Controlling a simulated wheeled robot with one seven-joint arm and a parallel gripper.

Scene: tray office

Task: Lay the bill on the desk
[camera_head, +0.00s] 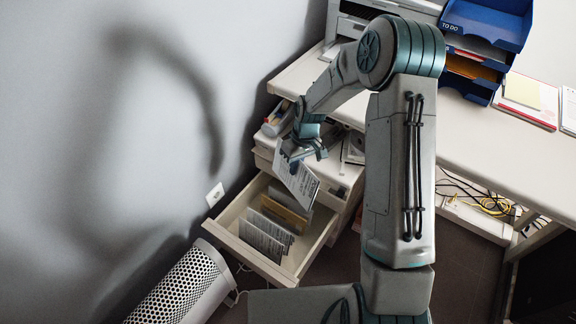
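The bill (299,183) is a white printed sheet hanging tilted below my gripper (302,156). My gripper appears closed on its upper edge, above the open drawer. The sheet's lower end is close to the papers standing in the drawer; I cannot tell whether it touches them. The desk (462,143) is a long off-white top to the right, partly hidden behind my arm.
The open drawer (233,240) holds several upright papers (264,236) and a brown divider (285,214). A blue letter tray stack (487,22) marked TO DO, a printer (352,22) and papers (527,100) occupy the desk. A perforated white bin (182,288) stands beside the drawer.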

